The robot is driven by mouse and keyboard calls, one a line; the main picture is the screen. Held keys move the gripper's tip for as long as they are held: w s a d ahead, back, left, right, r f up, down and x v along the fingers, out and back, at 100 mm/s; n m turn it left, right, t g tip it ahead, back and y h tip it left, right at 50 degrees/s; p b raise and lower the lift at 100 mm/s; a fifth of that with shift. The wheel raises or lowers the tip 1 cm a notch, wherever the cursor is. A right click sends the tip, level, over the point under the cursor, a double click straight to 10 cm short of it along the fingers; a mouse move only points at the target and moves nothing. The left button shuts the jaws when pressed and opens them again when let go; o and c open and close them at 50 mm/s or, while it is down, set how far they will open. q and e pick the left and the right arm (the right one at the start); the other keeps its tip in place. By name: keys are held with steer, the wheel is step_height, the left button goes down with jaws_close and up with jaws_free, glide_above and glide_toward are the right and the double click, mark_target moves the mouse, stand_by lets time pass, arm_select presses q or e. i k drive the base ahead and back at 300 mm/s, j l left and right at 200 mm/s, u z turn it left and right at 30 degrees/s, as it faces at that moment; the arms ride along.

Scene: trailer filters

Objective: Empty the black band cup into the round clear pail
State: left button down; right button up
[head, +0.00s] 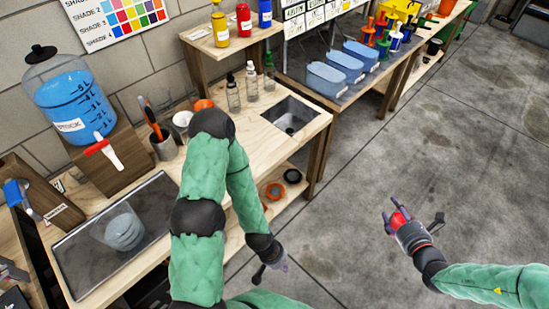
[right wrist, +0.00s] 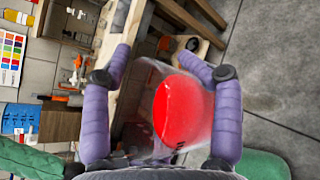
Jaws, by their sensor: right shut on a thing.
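My right gripper (head: 408,228) is shut on a clear cup with red contents (head: 398,219), held above the bare floor at the right. In the right wrist view the cup (right wrist: 182,112) sits between the two purple fingers; I cannot make out a black band on it. A round clear pail (head: 124,232) stands on the dark tray (head: 80,262) at the lower left, well apart from the cup. My left gripper (head: 268,270) hangs in front of the bench, apart from the pail; its fingers are too small and partly hidden to judge.
A blue-filled dispenser (head: 72,103) with a red-handled tap stands behind the tray. My left arm crosses the wooden bench (head: 300,135) between pail and cup. Bottles (head: 233,93), a sink (head: 291,115) and blue tubs (head: 325,78) stand further back. The floor at right is clear.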

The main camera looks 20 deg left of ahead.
mark_target(114, 222)
steer(key=u, duration=2.25)
steer(key=i+j, duration=0.35)
steer(key=j, duration=0.15)
